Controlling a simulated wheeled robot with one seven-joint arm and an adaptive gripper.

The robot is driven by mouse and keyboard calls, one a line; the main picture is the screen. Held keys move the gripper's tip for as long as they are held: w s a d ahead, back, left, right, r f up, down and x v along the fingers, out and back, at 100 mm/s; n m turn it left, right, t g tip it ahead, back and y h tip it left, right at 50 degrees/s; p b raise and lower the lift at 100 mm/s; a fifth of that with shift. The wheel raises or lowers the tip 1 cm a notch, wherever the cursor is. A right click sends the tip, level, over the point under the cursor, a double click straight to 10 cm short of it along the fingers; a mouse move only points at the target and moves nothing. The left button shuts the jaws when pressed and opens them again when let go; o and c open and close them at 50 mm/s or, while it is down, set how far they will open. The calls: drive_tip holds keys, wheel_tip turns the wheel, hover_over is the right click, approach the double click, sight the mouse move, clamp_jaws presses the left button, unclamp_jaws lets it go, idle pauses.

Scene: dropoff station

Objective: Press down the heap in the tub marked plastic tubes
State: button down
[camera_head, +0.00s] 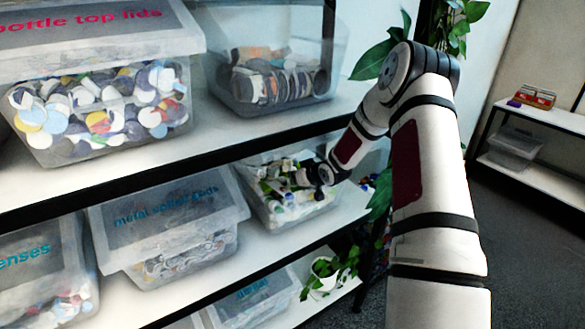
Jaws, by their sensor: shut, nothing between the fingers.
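An open clear tub (272,221) stands on the middle shelf at its right part. It holds a heap (277,186) of white, green and other coloured small items that look like tubes. No label on this tub can be read from here. My gripper (306,178) is shut and empty. It is at the right side of the heap, over the tub's opening. I cannot tell whether its fingertips touch the heap. My wrist hides part of the tub's right side.
A potted plant (325,270) is below.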

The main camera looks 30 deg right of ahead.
sight(296, 186)
drive_tip(key=shift+s+f+b, duration=0.2)
drive_tip(key=shift+f+b, duration=0.1)
drive_tip(key=shift+f, duration=0.75)
drive_tip(key=shift+s+f, duration=0.1)
drive_tip(key=shift+f, duration=0.4)
drive_tip(key=shift+s+a+f+b, duration=0.15)
drive_tip(key=shift+f+b, duration=0.4)
drive_tip(key=shift+f, duration=0.35)
drive_tip(key=shift+s+f+b, duration=0.1)
drive_tip(key=shift+f+b, duration=0.45)
drive_tip(key=shift+f, duration=0.35)
idle(0.4)
drive_tip(key=shift+r, duration=0.1)
drive_tip(key=shift+w+d+r+p, duration=0.1)
drive_tip(key=shift+w+r+p, duration=0.1)
drive_tip(key=shift+r+p, duration=0.75)
drive_tip(key=shift+w+d+r+p, duration=0.15)
drive_tip(key=shift+r+p, duration=0.25)
drive_tip(key=shift+r, duration=1.05)
